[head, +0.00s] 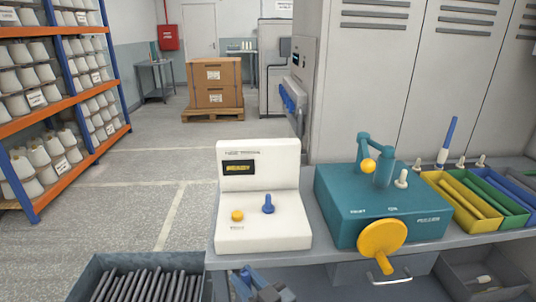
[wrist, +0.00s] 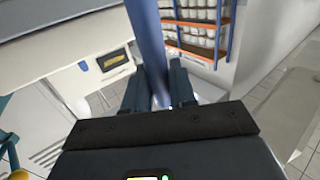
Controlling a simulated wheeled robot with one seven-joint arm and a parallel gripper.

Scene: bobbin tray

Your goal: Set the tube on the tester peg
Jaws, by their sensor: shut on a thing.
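The tester is a white unit (head: 262,178) on the bench in the head view, with a dark display, a yellow button and a short upright blue peg (head: 268,204). The peg stands bare. My gripper (head: 258,282) is low at the bottom edge of the head view, in front of and below the tester. In the wrist view my gripper (wrist: 158,80) is shut on a long blue tube (wrist: 148,35), which runs up out of the frame. The tester (wrist: 75,80) shows at the left there, apart from the tube.
A teal machine (head: 355,205) with a yellow handwheel (head: 383,240) stands right of the tester. Colored trays (head: 465,205) and another blue tube, upright (head: 448,142), are at the right. A grey bin (head: 190,263) of dark rods is at the lower left.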

